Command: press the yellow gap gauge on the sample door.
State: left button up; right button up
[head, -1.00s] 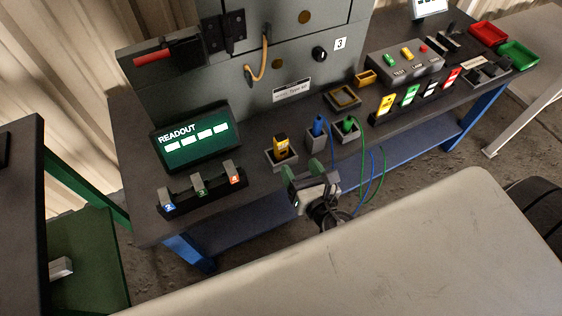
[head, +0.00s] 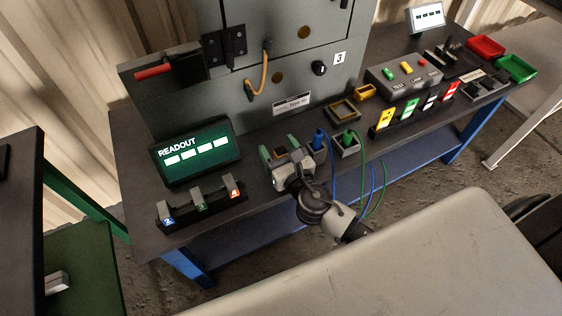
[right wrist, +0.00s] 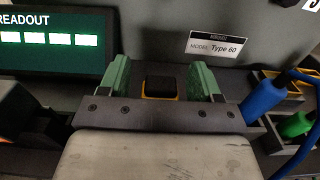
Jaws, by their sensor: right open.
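The yellow gap gauge (right wrist: 161,88), with a black top, shows between the two green fingers of my right gripper (right wrist: 161,80) in the right wrist view. In the head view my right gripper (head: 280,149) is over the gauge's holder on the bench, fingers pointing to the cabinet. The fingers are open, one on each side of the gauge, with gaps beside it. The gripper hides most of the gauge and its holder in the head view. The grey cabinet with the door (head: 292,22) stands behind. My left gripper is not in view.
A blue plug (head: 318,138) and a green plug (head: 347,138) with cables stand close to the right of my gripper. The readout screen (head: 195,150) and a numbered block rack (head: 200,203) are to the left. Coloured tags and a button box (head: 404,76) are farther right.

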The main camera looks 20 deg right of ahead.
jog(key=shift+w, duration=0.25)
jog(key=c, duration=0.9)
jog(key=shift+c, duration=0.9)
jog(key=shift+r, duration=0.15)
